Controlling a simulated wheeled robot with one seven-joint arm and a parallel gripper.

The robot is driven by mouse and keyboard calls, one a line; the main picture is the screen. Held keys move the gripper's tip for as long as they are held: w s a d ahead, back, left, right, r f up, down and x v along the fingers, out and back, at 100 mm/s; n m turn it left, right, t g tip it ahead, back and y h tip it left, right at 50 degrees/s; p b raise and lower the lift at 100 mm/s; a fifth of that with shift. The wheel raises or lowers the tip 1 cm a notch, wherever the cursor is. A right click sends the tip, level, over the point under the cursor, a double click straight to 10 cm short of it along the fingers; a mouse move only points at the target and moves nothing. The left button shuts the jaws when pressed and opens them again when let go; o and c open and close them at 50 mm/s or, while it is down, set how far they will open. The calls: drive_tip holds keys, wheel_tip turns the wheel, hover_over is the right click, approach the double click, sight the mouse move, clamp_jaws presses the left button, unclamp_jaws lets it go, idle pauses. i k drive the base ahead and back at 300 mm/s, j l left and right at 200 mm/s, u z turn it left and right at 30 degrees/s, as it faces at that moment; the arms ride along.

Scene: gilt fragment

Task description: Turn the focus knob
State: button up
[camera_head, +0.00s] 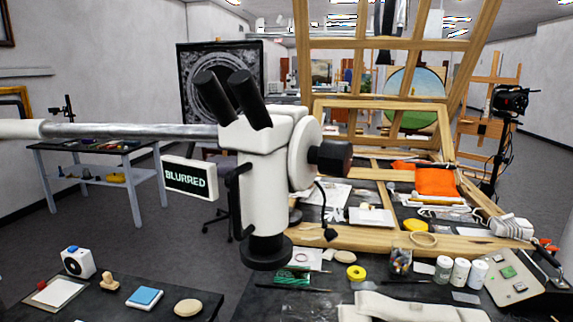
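A white microscope (265,190) with two black eyepieces (233,92) hangs on a horizontal metal arm (140,130) in the middle of the head view. A black knob (334,157) sticks out from the round white housing on its right side and looks like the focus knob. A small sign (190,178) to the left of the microscope reads "BLURRED". My gripper cannot be made out. A pale, smooth shape at the bottom edge may be part of my arm, but I cannot tell. Nothing is seen touching the knob.
A dark table (265,302) below holds white jars (460,272), a yellow tape roll (356,272) and small tools. A wooden easel frame (440,242) stands behind and to the right of the knob. Another dark table (110,307) is at lower left.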

sight(333, 158)
drive_tip(key=l+u, duration=0.2)
drive_tip(key=u, duration=0.3)
drive_tip(key=l+u, duration=0.2)
drive_tip(key=u, duration=0.25)
drive_tip(key=l+u, duration=0.25)
drive_tip(key=u, duration=0.25)
drive_tip(key=l+u, duration=0.2)
drive_tip(key=u, duration=0.3)
drive_tip(key=z, duration=0.1)
